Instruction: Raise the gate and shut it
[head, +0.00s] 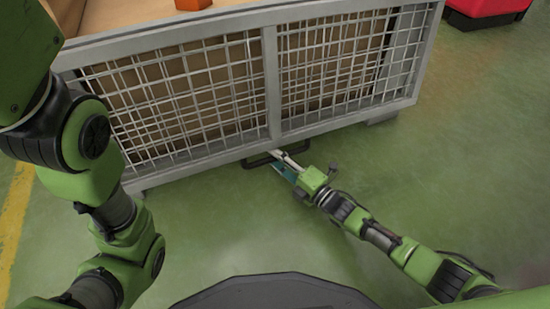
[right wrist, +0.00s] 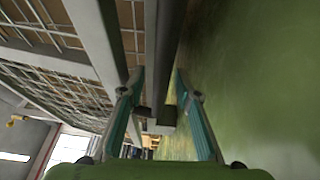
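The gate (head: 272,85) is a grey-framed wire mesh panel on the front of a large cage with brown sides behind the mesh. A dark handle (head: 258,161) sits at the middle of its lower rail, close above the floor. My right gripper (head: 282,168) is at the right part of this handle, below the rail. In the right wrist view, the fingers of my right gripper (right wrist: 160,95) are apart, with a dark handle part (right wrist: 162,122) between them; I cannot tell whether they touch it. My left arm shows at the left, but its gripper is out of view.
An orange block (head: 193,4) lies in the cage at the top. A red object (head: 487,10) stands at the far right. A yellow floor line (head: 14,215) runs at the left. The green floor (head: 460,140) to the right is clear.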

